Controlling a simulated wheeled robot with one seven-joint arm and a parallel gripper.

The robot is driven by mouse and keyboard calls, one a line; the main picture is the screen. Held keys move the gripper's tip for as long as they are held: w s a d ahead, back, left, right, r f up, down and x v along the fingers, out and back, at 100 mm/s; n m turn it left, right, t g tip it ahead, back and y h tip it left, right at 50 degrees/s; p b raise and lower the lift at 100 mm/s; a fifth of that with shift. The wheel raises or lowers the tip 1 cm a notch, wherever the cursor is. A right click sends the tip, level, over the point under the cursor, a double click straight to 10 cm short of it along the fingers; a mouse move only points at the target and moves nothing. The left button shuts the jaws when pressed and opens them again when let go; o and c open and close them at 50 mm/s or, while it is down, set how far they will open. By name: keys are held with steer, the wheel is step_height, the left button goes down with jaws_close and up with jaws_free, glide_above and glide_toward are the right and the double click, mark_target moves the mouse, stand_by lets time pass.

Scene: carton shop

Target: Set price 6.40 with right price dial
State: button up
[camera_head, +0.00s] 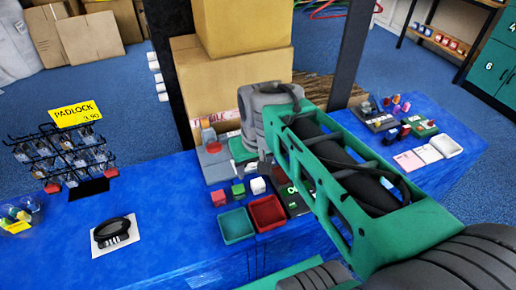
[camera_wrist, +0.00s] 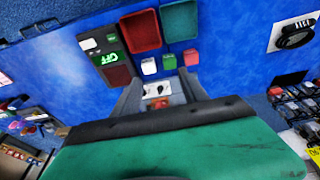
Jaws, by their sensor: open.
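A pale panel with two small dark knobs (camera_wrist: 154,90) shows between my fingers in the wrist view. These look like the price dials, but the price they show is too small to read. My gripper (camera_wrist: 158,82) is open, with one finger on each side of the panel. I cannot tell whether either finger touches a knob. An orange-red part (camera_wrist: 157,104) sits just below the knobs.
A red tray (camera_head: 267,213) and a green tray (camera_head: 235,226) lie near the blue table's front edge, with small red, green and white blocks behind them. Left are a black combination lock (camera_head: 112,232) and a padlock rack (camera_head: 72,158).

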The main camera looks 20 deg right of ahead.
steer(key=w+d+f+g+b, duration=0.1)
steer(key=w+d+f+b, duration=0.1)
steer(key=w, duration=0.4)
steer(key=w+d+f+b, duration=0.2)
steer(key=w+d+f, duration=0.3)
steer(key=w+f, duration=0.1)
steer(key=w+d+f+g+b, duration=0.1)
steer(key=w+d+f+b, duration=0.1)
steer(key=w, duration=0.6)
steer(key=shift+d+f+g+b, duration=0.3)
steer(key=shift+d+f+b, duration=0.1)
steer(key=shift+d+f, duration=0.4)
steer(key=shift+w+f, duration=0.15)
steer(key=shift+f, duration=0.2)
step_height(320, 180, down, 7)
steer(key=shift+c, duration=0.3)
jaws_close()
